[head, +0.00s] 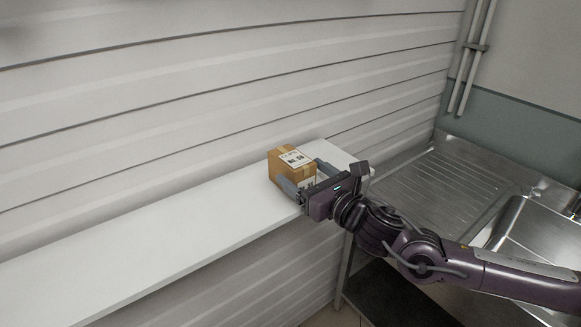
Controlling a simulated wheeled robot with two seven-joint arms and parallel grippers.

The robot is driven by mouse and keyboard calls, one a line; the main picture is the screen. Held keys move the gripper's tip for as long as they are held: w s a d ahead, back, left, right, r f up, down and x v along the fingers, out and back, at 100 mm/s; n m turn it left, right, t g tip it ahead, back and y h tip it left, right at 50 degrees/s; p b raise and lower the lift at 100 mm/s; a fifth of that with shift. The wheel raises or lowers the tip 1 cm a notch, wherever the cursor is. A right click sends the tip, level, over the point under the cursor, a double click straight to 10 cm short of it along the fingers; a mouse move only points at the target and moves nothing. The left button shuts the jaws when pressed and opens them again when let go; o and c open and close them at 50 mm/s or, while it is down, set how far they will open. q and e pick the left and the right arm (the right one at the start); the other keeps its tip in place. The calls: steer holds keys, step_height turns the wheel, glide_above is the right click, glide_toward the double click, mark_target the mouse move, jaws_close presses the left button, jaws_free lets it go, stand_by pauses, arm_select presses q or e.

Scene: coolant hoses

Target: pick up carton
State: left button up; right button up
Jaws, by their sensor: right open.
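The carton (284,163) is a small brown box with white printed labels on its top and front. It sits on the white shelf (190,221) near the shelf's right end. My right gripper (302,177) is open, with one finger at the carton's left front side and the other at its right side. The gripper body hides part of the carton's front lower face. Whether the fingers touch the carton is not clear. My left gripper is not in view.
A white slatted wall (180,100) runs behind the shelf. A steel sink with a ribbed drainboard (455,178) stands at the right, below my right arm. Pipes (474,55) run up the wall at the upper right. The shelf left of the carton is clear.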

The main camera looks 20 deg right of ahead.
mark_target(291, 162)
steer(key=x, duration=0.1)
steer(key=p+x, duration=0.2)
steer(key=shift+w+a+r, duration=0.25)
steer(key=shift+r, duration=0.1)
steer(key=shift+w+a+f, duration=0.2)
steer(key=shift+w+f, duration=0.05)
steer(key=shift+w, duration=0.3)
steer(key=shift+s, duration=0.1)
steer(key=c, duration=0.6)
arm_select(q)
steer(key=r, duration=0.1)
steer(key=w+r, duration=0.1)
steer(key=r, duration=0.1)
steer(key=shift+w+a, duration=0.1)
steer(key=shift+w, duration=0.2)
arm_select(e)
steer(key=shift+r, duration=0.1)
steer(key=c, duration=0.6)
steer(key=shift+o, duration=0.2)
steer(key=shift+r, duration=0.15)
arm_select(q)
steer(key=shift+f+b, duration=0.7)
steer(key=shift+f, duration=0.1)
arm_select(e)
step_height(291, 162, up, 20)
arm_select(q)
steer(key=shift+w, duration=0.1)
